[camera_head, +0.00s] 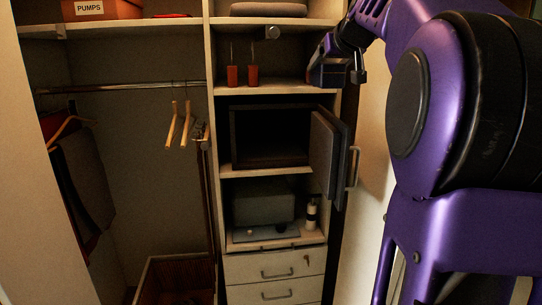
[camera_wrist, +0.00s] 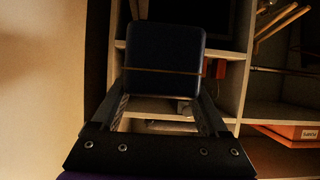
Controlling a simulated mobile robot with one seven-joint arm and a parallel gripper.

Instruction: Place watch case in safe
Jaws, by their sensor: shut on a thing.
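The watch case is a dark blue box with a thin brownish line across it (camera_wrist: 164,50). It sits between the fingers of my gripper (camera_wrist: 163,92), which is shut on it. In the head view, my gripper (camera_head: 343,68) holds the watch case (camera_head: 326,75) at the right side of the shelf with the red items, above the safe. The safe (camera_head: 233,140) is a dark box in the compartment below. Its thick door (camera_head: 325,150) stands open to the right. Its inside is very dark, and I cannot tell whether anything lies in it.
Red holders (camera_head: 252,75) stand on the upper shelf. Below the safe are a grey box (camera_head: 263,205), a small bottle (camera_head: 311,213) and drawers (camera_head: 275,270). Wooden hangers (camera_head: 178,125) hang at left. An orange box labelled PUMPS (camera_head: 100,9) sits on top. A wall borders the right.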

